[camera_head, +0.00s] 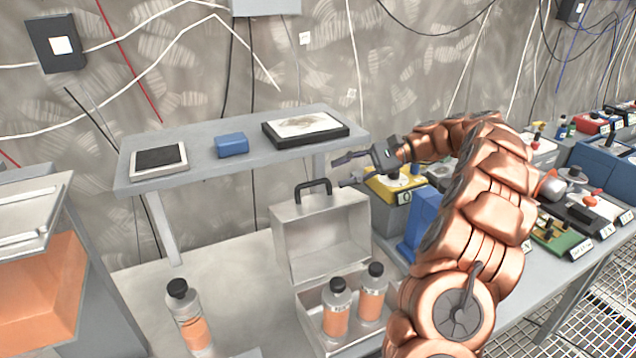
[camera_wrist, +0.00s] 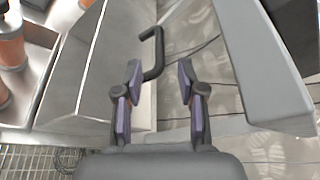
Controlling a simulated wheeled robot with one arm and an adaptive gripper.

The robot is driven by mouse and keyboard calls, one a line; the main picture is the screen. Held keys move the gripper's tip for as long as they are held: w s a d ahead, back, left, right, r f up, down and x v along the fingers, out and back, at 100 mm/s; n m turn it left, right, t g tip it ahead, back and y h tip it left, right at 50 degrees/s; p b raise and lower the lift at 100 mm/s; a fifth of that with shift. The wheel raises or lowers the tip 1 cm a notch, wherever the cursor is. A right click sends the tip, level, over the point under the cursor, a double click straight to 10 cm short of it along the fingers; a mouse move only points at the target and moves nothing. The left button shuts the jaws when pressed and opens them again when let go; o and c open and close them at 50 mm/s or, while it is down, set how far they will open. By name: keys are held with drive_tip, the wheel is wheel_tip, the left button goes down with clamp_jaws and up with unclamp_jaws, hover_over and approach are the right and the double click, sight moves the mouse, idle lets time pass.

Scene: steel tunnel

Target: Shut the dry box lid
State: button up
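The dry box is a grey metal case (camera_head: 375,343) on the bench, with its lid (camera_head: 325,232) standing upright at the back. A dark handle (camera_head: 313,184) sits on the lid's top edge. Two bottles with orange labels, one (camera_head: 337,310) left and one (camera_head: 372,290) right, stand in the box. My gripper (camera_head: 342,169) is open, just right of the handle and a little above it. In the wrist view the handle (camera_wrist: 157,62) lies ahead of and partly between my open fingers (camera_wrist: 160,82), and the lid (camera_wrist: 118,60) is to the left. I see no clear contact.
A grey shelf (camera_head: 190,176) runs behind and above the box, close to my gripper; it carries a tablet-like frame (camera_head: 305,127), a blue block (camera_head: 231,145) and a white-framed item (camera_head: 158,161). Another bottle (camera_head: 188,315) stands left of the box. A blue block (camera_head: 424,220) stands to the right.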

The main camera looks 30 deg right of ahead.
sight(319, 181)
drive_tip(key=shift+w+a+f+b, duration=0.1)
drive_tip(key=shift+a+f+b, duration=0.2)
drive_tip(key=shift+a+f, duration=0.1)
drive_tip(key=x, duration=0.4)
drive_tip(key=shift+w+a+r, duration=0.1)
drive_tip(key=shift+a+r, duration=0.05)
drive_tip(key=shift+a, duration=0.25)
drive_tip(key=shift+w+a+f, duration=0.2)
drive_tip(key=shift+a+f, duration=0.05)
drive_tip(key=shift+a, duration=0.3)
clamp_jaws()
